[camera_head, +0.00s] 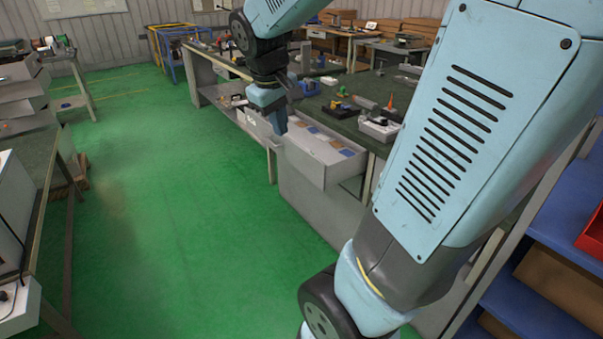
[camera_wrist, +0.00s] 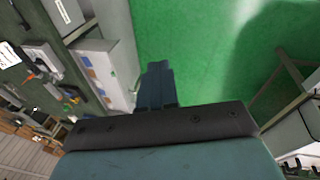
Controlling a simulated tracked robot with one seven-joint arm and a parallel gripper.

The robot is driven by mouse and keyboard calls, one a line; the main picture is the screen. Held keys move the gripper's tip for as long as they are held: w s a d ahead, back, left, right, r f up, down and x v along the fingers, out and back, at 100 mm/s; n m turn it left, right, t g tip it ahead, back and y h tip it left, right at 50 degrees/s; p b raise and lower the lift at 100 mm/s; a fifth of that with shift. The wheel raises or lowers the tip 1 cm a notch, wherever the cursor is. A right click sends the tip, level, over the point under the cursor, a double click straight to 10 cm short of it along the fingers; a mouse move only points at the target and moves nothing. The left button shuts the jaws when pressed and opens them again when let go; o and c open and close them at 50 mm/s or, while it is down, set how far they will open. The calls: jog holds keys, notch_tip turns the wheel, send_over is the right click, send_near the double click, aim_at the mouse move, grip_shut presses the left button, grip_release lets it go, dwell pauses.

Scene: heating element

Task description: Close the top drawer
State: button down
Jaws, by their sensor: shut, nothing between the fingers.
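The top drawer (camera_head: 318,160) is a light grey drawer that is pulled out from under the green-topped workbench (camera_head: 345,124). Several blue and tan items lie inside it. It also shows in the wrist view (camera_wrist: 112,78), left of my gripper. My gripper (camera_head: 279,128) is shut and empty, pointing down at the drawer's front left side in the head view. In the wrist view my gripper's fingers (camera_wrist: 156,72) are together, over the green floor just right of the drawer front. I cannot tell whether they touch the drawer.
Tools and small parts, with a white box (camera_head: 379,128), lie on the workbench. Open green floor (camera_head: 170,200) lies left of the drawer. Another bench (camera_head: 35,150) stands at the left. A blue shelf (camera_head: 530,290) with a red bin is at the right.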

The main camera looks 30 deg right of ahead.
jog(key=w+d+f+n+g+h, duration=0.25)
jog(key=w+d+f, duration=0.35)
jog(key=w, duration=0.4)
jog(key=n+t+h, duration=0.1)
jog(key=n+h, duration=1.2)
jog(key=n, duration=0.1)
send_near(312, 170)
jog(key=shift+m, duration=0.25)
jog(key=d, duration=0.6)
jog(key=shift+w+d+r, duration=0.1)
jog(key=shift+d+r, duration=0.05)
jog(key=shift+d, duration=0.25)
